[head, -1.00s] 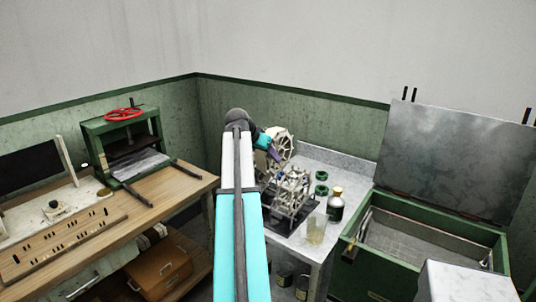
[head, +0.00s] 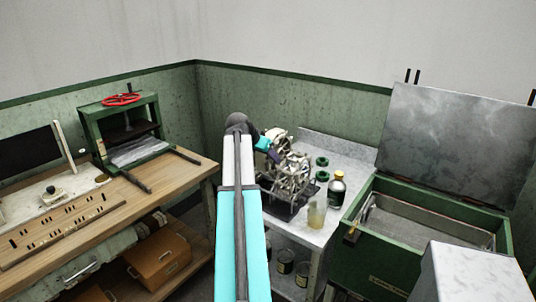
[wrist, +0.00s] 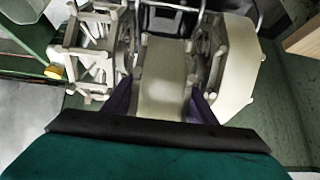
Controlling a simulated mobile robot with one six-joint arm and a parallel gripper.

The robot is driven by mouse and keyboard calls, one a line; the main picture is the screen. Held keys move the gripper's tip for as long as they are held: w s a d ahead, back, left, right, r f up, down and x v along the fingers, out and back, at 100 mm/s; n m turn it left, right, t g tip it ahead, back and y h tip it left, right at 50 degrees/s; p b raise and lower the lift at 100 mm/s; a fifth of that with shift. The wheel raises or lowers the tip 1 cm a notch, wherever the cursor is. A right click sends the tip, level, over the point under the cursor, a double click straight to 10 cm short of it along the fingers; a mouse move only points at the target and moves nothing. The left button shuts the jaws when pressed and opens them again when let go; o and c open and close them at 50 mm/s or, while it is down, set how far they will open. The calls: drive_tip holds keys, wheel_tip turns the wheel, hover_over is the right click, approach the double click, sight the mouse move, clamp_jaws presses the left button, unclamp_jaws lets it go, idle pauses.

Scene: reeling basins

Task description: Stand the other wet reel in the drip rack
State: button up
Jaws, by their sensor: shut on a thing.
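My gripper (wrist: 162,103) is shut on a pale reel (wrist: 165,75), one dark finger at each side of its hub. The held reel's plain beige flange shows at the right in the wrist view. In the head view the held reel (head: 278,136) is at the rack, partly hidden by my wrist. The drip rack (head: 278,212) has a dark base on the white table; its dark wires (wrist: 200,12) show at the top of the wrist view. Another reel (wrist: 86,45), with an open spoked frame, is close on the left. I cannot tell whether the held reel touches the rack.
An open green basin (head: 425,222) is farther right. A wooden bench (head: 100,205) with a green press (head: 124,130) is left.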

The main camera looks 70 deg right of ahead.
drive_tip(key=shift+f+b, duration=1.4)
drive_tip(key=shift+f, duration=1.55)
drive_tip(key=o, duration=1.2)
drive_tip(key=shift+a, duration=0.1)
drive_tip(key=shift+b+v, duration=0.9)
drive_tip(key=shift+v, duration=5.95)
drive_tip(key=shift+w, duration=0.1)
